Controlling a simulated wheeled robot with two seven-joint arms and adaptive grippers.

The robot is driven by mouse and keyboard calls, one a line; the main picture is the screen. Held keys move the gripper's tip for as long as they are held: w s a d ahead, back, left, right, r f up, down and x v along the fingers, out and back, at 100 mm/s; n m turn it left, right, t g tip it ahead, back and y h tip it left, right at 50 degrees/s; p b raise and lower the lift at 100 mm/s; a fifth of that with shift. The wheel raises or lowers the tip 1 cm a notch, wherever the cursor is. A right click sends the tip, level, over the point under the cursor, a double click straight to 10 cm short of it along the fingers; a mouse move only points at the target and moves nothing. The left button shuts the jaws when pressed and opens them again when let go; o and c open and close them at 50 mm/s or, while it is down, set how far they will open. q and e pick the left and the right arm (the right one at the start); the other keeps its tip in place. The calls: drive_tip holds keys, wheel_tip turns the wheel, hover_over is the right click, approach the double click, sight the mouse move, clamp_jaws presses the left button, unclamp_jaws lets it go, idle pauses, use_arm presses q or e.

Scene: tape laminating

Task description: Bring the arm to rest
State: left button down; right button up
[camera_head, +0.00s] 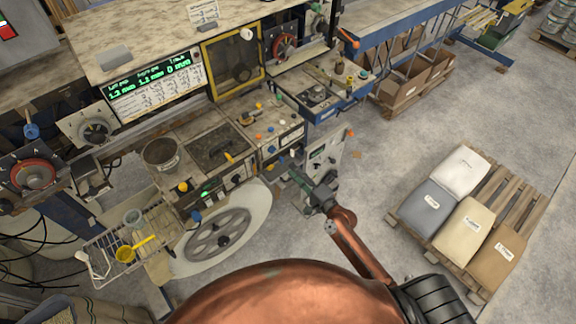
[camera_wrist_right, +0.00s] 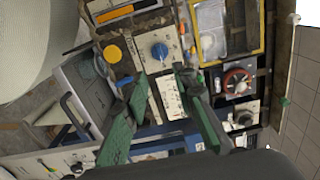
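My right gripper (camera_head: 294,178) reaches in from the lower right in the head view, at the front of the laminating machine (camera_head: 240,115), near its control panels. In the right wrist view its two green fingers (camera_wrist_right: 160,78) stand apart with nothing between them. A panel with a blue knob (camera_wrist_right: 160,51) shows beyond the fingertips. The head view does not settle whether the gripper touches the machine. My left gripper is not in view.
A grey panel box (camera_head: 325,155) stands right beside the right gripper. A large wheel (camera_head: 218,235) is below left. An open blue drawer (camera_head: 330,110) juts out behind. A pallet with several sacks (camera_head: 460,170) stands at right. The floor (camera_head: 375,165) between is clear.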

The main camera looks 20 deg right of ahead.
drive_tip(key=shift+s+d, duration=0.1)
drive_tip(key=shift+s, duration=0.25)
drive_tip(key=s+d+f+n+g+h+b, duration=0.1)
drive_tip(key=s+d+f+n+g, duration=0.15)
drive_tip(key=f, duration=0.85)
drive_tip(key=s+d+f+n+g+h+b, duration=0.1)
drive_tip(key=s+d+f+h+b, duration=0.15)
drive_tip(key=f, duration=0.85)
drive_tip(key=s+d+f+n+g+h+b, duration=0.1)
drive_tip(key=s+d+f+n+g, duration=0.1)
drive_tip(key=s+f, duration=0.6)
drive_tip(key=s+d+f+n+g+b, duration=0.15)
drive_tip(key=s+f, duration=0.25)
drive_tip(key=f, duration=0.9)
drive_tip(key=s+f+n+g+b, duration=0.1)
drive_tip(key=s+f+n+g, duration=0.2)
drive_tip(key=s+f, duration=0.4)
drive_tip(key=s+f+n+g+h+b, duration=0.1)
drive_tip(key=s+f, duration=0.7)
drive_tip(key=s, duration=1)
drive_tip(key=s+d+f+n+g+h+b, duration=0.1)
drive_tip(key=s+f+n+g, duration=0.3)
drive_tip(key=s+f, duration=0.3)
drive_tip(key=s+g, duration=0.1)
drive_tip(key=s, duration=0.4)
drive_tip(key=shift+s+f+n, duration=0.15)
drive_tip(key=shift+s+n, duration=0.1)
drive_tip(key=shift+n, duration=0.05)
drive_tip(key=shift+d, duration=0.1)
